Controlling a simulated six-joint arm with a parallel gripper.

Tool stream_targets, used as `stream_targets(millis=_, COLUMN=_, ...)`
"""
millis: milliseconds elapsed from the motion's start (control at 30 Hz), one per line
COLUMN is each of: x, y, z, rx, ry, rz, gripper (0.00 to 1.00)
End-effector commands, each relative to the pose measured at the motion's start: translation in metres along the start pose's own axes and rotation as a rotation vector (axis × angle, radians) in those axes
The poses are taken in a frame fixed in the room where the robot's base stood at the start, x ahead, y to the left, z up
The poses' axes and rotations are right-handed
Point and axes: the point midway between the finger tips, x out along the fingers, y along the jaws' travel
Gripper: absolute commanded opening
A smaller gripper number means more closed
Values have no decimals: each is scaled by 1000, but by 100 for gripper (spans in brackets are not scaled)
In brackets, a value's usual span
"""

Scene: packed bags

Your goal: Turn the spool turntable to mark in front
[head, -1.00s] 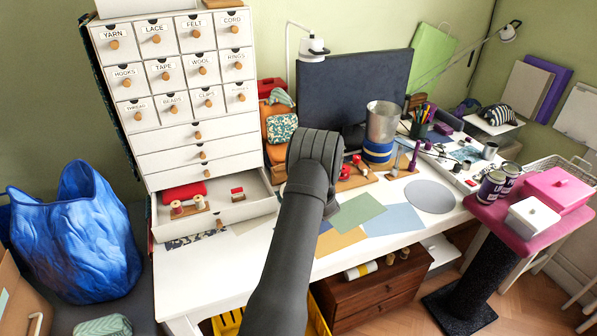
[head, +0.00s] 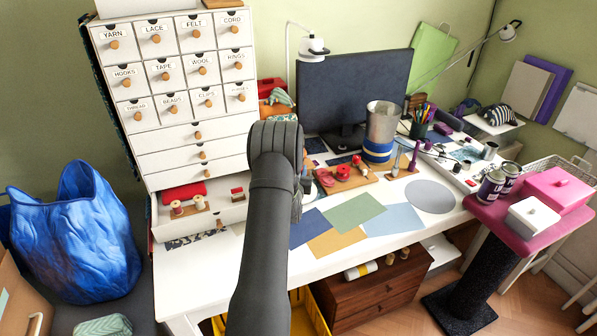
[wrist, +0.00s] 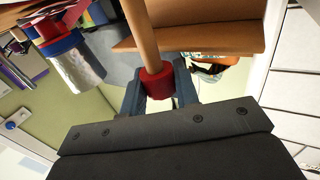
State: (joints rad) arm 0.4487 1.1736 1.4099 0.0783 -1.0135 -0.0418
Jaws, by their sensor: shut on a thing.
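In the wrist view my gripper (wrist: 158,90) is shut on a small red cylinder (wrist: 157,84) at the end of a pale wooden rod (wrist: 143,35). An orange-brown wooden piece (wrist: 205,28) lies beside the rod; I cannot tell whether they are joined. In the head view my arm hides the gripper and what it holds. Just right of the arm, red spool-like pieces (head: 343,172) stand on a wooden board on the desk. I cannot make out which part is the turntable, and no mark can be made out.
A monitor (head: 352,90) and a metal cylinder with a blue band (head: 381,125) stand behind. Coloured sheets (head: 355,208) and a grey disc (head: 430,196) lie flat on the desk.

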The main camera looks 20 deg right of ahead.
Motion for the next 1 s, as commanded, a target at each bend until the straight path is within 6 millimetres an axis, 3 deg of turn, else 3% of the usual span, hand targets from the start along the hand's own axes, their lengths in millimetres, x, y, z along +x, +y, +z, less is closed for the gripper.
stream_targets(millis=333, x=0, y=0, z=0, rx=1, ry=0, rz=102, gripper=0)
stream_targets(millis=767, x=0, y=0, z=0, rx=0, ry=0, rz=112, gripper=0)
stream_targets(millis=800, x=0, y=0, z=0, rx=0, ry=0, rz=112, gripper=30)
stream_targets(millis=900, x=0, y=0, z=0, rx=0, ry=0, rz=111, gripper=49)
stream_targets(millis=1000, x=0, y=0, z=0, rx=0, ry=1, rz=111, gripper=49)
